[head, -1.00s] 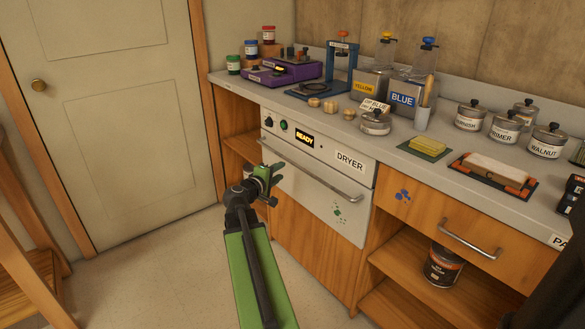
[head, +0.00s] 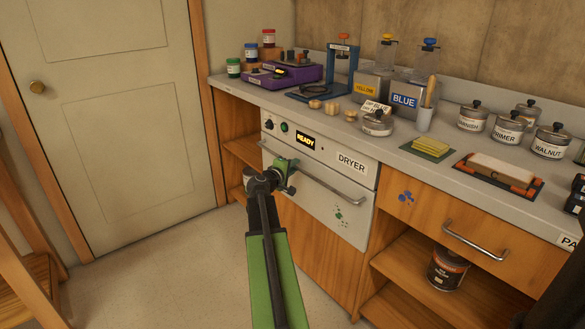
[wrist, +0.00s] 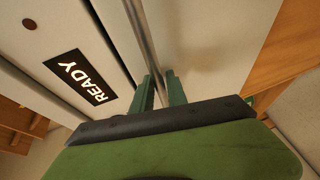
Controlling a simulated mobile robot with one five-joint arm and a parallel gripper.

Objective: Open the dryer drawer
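The dryer (head: 335,212) is a white-fronted unit under the counter with a lit READY display. Its drawer front looks closed. A long metal bar handle (head: 335,190) runs across the front. My gripper (head: 284,172) is at the left part of this handle, and its fingertips are partly hidden in the head view. In the wrist view, the two green fingers of my gripper (wrist: 160,85) stand a narrow gap apart, and the handle bar (wrist: 140,32) runs down to that gap. I cannot tell whether they press on the bar. The READY display (wrist: 79,77) lies to their left.
A wooden drawer (head: 450,225) with its own handle sits right of the dryer, above an open shelf with a can (head: 446,268). The counter (head: 395,158) holds jars, tins and tools. The floor (head: 180,275) before the cabinets is clear.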

